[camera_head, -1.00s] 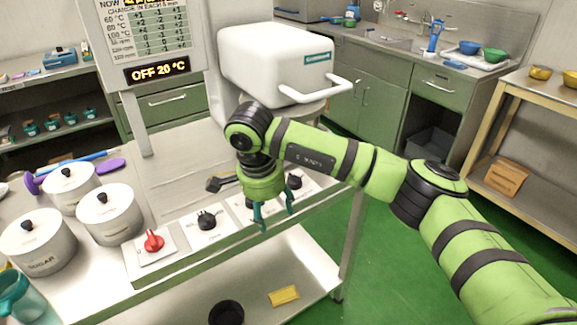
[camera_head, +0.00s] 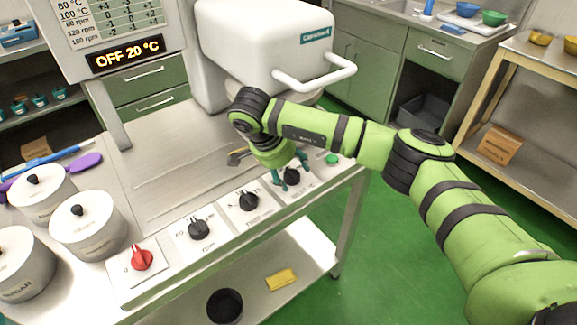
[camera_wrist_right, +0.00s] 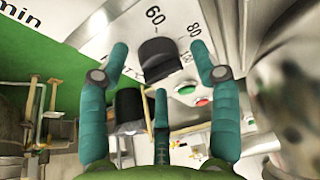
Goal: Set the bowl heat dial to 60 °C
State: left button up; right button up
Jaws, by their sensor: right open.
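The bowl heat dial is a black knob (camera_head: 291,177) at the right end of the dial row. In the right wrist view its dark knob (camera_wrist_right: 158,58) sits beside the printed marks 60 and 80. My right gripper (camera_head: 289,170) is open at this knob. In the right wrist view its teal fingers (camera_wrist_right: 160,62) stand spread on either side of the knob, with visible gaps. The pointer's exact setting cannot be read. The display (camera_head: 125,54) reads "OFF 20 °C". My left gripper is not in view.
Other controls line the panel: a red knob (camera_head: 141,258), a black rpm knob (camera_head: 198,229), another black knob (camera_head: 248,201) and a green button (camera_head: 332,159). White canisters (camera_head: 88,228) stand at left. The white machine (camera_head: 262,50) stands behind my gripper.

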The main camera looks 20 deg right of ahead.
jog(key=shift+f, duration=0.1)
jog(key=c, duration=1.1)
jog(key=shift+c, duration=0.3)
jog(key=n+b, duration=0.1)
jog(key=n+t+b, duration=0.1)
jog(key=n+b, duration=0.1)
jog(key=n+y+b, duration=0.1)
jog(key=n+b, duration=0.1)
jog(key=shift+s+d+t, duration=0.15)
jog(key=shift+d+t, duration=0.1)
jog(key=shift+t, duration=0.15)
jog(key=n+y+b, duration=0.1)
jog(key=n+b, duration=0.2)
jog(key=shift+d+n+t, duration=0.1)
jog(key=shift+n+t, duration=0.3)
pick_arm(q)
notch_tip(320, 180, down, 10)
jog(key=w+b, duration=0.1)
jog(key=b, duration=0.1)
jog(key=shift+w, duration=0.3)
pick_arm(e)
jog(key=shift+s+d+r+n+y, duration=0.15)
jog(key=shift+n+y, duration=0.2)
jog(key=shift+n, duration=0.4)
jog(key=shift+w+a+r+n+y, duration=0.1)
jog(key=shift+n+y, duration=0.25)
jog(key=shift+n, duration=0.4)
jog(key=shift+r, duration=0.1)
